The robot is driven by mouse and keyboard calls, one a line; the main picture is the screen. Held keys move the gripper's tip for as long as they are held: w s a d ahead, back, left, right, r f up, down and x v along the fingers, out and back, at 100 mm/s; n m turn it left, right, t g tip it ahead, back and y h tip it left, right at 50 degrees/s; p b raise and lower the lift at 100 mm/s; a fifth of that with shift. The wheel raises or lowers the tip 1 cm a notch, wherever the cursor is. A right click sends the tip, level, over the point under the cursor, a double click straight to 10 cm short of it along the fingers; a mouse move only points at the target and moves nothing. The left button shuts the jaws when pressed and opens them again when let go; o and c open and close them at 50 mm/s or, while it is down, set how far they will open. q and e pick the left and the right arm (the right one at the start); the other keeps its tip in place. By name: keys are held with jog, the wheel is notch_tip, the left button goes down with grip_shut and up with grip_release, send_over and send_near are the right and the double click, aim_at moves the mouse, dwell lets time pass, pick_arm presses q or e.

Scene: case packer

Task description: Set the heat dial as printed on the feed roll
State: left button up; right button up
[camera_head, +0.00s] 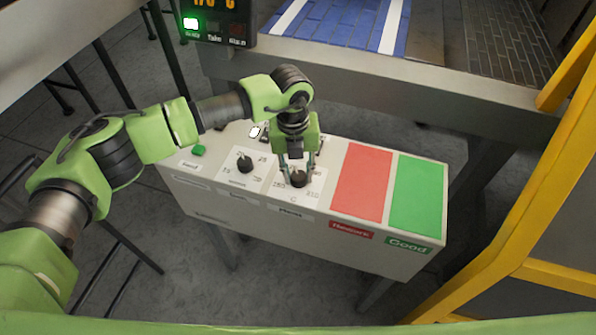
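The heat dial (298,180) is a dark round knob on a white printed plate on top of the pale control box, above a front label that seems to read "Heat". Numbers are printed around it; one looks like 210, and the gripper partly covers the scale. My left gripper (298,177) points down over this dial. Its two fingers come in on either side of the knob with no clear gap, so it looks shut on it. The dial's pointer is not readable. The feed roll and its print cannot be made out. My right gripper is not in view.
A second dial (244,164) and a green button (198,150) sit left of the heat dial. A red pad (362,182) and a green pad (418,197) lie to its right. A lit display (215,20), a conveyor (440,85) and a yellow frame (520,190) surround the box.

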pick_arm(q)
jog(key=shift+f+m+b, duration=0.2)
jog(key=shift+m+b, duration=0.4)
jog(key=shift+b, duration=0.45)
jog(key=m+b, duration=0.8)
jog(key=b, duration=0.2)
jog(key=shift+m, duration=0.3)
jog(key=m+b, duration=0.2)
jog(key=m, duration=0.1)
jog(key=shift+w+r+g, duration=0.1)
jog(key=shift+g, duration=0.2)
jog(key=shift+r+m+b, duration=0.1)
jog(key=shift+m+b, duration=0.75)
jog(key=shift+m, duration=0.55)
jog(key=o, duration=1.1)
